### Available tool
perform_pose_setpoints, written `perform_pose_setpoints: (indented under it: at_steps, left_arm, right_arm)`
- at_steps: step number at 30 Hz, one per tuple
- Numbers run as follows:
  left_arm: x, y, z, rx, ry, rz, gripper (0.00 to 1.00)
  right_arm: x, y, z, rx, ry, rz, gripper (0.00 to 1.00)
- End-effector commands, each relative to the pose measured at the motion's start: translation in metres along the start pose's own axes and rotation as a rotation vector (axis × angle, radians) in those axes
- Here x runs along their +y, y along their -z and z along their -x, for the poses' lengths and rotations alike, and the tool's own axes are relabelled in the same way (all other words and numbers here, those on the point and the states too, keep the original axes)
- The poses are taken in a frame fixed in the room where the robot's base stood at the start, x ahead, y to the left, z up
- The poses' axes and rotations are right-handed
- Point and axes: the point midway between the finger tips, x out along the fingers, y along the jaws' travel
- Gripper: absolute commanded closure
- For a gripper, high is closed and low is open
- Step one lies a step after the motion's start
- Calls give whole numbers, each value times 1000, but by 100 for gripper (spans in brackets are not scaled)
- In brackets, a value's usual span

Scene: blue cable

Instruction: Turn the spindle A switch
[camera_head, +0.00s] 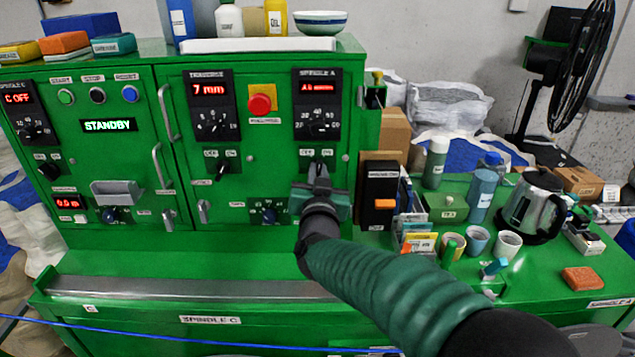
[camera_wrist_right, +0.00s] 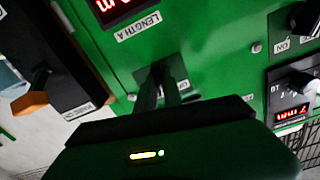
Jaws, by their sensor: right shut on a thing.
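The spindle A panel (camera_head: 317,105) is on the right door of the green cabinet, with a red display and a black dial. Below it are two small white labels (camera_head: 328,153), and the spindle A switch sits beneath them, mostly hidden by my gripper. My right gripper (camera_head: 318,170) reaches up to this spot from below, its fingers closed on the switch. In the right wrist view my gripper's dark fingers (camera_wrist_right: 163,85) meet at a dark part on the green panel, below the LENGTH A label (camera_wrist_right: 138,26). The switch's exact angle is hidden. My left gripper is not in view.
A similar switch (camera_head: 221,170) sits left under the 7 mm panel (camera_head: 211,105). A red button (camera_head: 260,104) is between the panels. A black box with an orange rocker (camera_head: 383,203) stands just right of my gripper. Bottles, cups and a kettle (camera_head: 534,205) fill the right bench.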

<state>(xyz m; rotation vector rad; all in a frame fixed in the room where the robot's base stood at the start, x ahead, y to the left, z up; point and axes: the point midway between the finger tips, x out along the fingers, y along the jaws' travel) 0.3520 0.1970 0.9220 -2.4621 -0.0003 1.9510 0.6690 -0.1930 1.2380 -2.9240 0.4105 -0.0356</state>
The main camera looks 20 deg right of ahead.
Motion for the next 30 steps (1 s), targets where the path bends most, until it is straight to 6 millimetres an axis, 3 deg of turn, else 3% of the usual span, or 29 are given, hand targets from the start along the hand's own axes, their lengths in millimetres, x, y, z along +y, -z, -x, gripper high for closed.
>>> perform_pose_setpoints:
  at_steps: [13,30]
  left_arm:
    - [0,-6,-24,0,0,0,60]
    - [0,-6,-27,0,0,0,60]
  right_arm:
    - [2,6,0,15,1,-287,100]
    - [3,8,-1,17,0,-352,100]
